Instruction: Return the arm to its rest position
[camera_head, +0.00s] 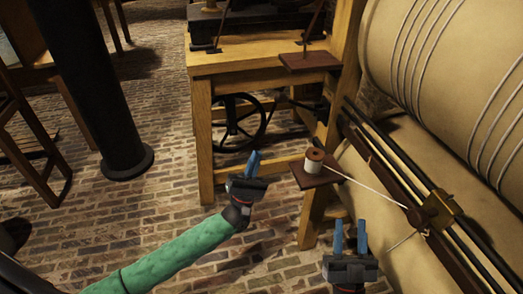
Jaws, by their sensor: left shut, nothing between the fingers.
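My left gripper (255,157) is at the end of the green-sleeved arm (175,254), which reaches in from the lower left. Its blue fingers are together, with nothing seen between them. It is in front of the wooden table's lower frame, left of the spool. My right gripper (350,224) is at the lower right, below the spool. Its two blue fingers point up and stand apart, with nothing between them. The rest of the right arm is out of view.
A wooden table (225,65) with a spoked wheel (240,122) beneath stands ahead. A thread spool (314,160) sits on a small brown shelf (318,178). A large roped drum (455,50) fills the right. A black column (95,80) stands left. Brick floor (120,215) is open at lower left.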

